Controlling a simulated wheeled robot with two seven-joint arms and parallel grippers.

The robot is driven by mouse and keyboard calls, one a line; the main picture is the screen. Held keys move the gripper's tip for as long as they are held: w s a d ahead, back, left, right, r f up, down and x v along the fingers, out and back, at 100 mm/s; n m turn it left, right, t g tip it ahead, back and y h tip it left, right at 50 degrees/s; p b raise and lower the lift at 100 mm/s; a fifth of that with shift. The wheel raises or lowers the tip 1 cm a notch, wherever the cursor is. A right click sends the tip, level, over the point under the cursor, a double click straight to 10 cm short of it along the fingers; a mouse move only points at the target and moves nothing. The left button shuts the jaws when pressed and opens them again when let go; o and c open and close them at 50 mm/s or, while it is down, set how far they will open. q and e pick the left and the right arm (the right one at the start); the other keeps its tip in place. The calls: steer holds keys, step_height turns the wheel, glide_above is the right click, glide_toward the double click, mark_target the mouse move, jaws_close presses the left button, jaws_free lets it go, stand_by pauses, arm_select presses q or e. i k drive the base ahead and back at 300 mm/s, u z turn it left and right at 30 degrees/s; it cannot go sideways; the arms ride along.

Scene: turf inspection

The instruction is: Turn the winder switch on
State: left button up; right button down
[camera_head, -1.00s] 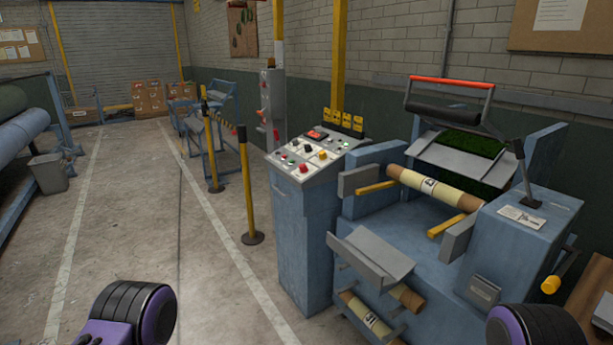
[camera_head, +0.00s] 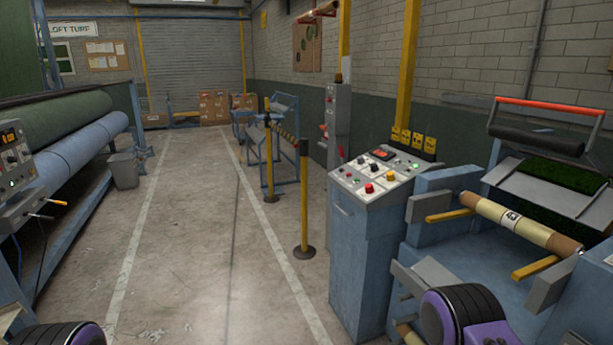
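A blue control console (camera_head: 365,240) stands right of centre, with a sloped grey panel (camera_head: 392,176) carrying a red switch, several black knobs and red, yellow and green buttons. Another control box (camera_head: 18,172) with an orange display, knobs and a green light is cut off at the left edge. The labels are too small to read, so I cannot tell which control is the winder switch or how it is set. Parts of my arms show at the bottom left and bottom right. Neither gripper is in view, and nothing of mine touches a panel.
A blue machine with a cardboard-cored roll (camera_head: 515,222) stands at the right. Large green and blue rolls (camera_head: 75,160) lie on a frame at the left. A yellow post (camera_head: 304,200) stands left of the console. The concrete aisle (camera_head: 190,250) between is open.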

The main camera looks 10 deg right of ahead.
mark_target(369, 189)
steer(key=u, duration=0.4)
steer(key=i, duration=2.3)
steer(key=z, duration=0.65)
